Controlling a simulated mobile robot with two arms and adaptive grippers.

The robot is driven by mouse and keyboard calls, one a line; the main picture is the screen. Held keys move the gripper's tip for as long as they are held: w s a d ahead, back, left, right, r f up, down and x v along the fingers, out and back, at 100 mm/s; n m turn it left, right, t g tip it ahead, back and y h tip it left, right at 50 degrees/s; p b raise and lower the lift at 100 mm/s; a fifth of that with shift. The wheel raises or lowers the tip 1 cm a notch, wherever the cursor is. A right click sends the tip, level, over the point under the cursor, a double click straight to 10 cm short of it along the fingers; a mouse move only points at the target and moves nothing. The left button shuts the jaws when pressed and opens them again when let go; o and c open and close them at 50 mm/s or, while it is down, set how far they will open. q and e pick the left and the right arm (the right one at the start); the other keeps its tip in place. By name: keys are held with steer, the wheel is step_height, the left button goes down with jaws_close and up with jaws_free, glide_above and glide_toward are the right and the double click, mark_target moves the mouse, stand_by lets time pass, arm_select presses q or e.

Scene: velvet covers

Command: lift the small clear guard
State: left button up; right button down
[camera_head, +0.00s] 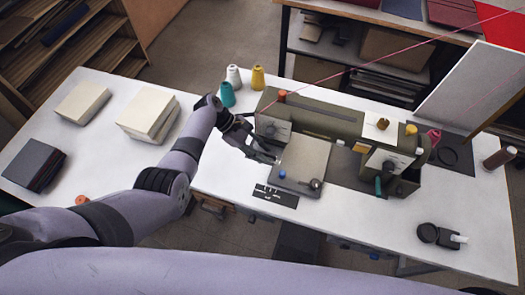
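An olive-green sewing machine (330,117) stands on the white table (450,205). Its left end, the head (274,130), faces my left gripper (268,157). The gripper is just below and left of the head, close to a grey-beige square piece (303,160) on the machine's bed. Its dark fingers are small here, and I cannot tell how far apart they are or whether anything is between them. I cannot make out the clear guard; it is too small or hidden near the head and fingers. My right gripper is not in view.
Thread cones, teal (227,94), white (234,76) and yellow (257,77), stand behind the gripper. Cream stacks (147,118) and a dark stack (34,165) lie left. The front right tabletop is mostly clear.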

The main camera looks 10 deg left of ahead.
arm_select(q)
steer(key=v, duration=1.1)
steer(key=shift+r, duration=0.15)
steer(key=shift+a, duration=0.15)
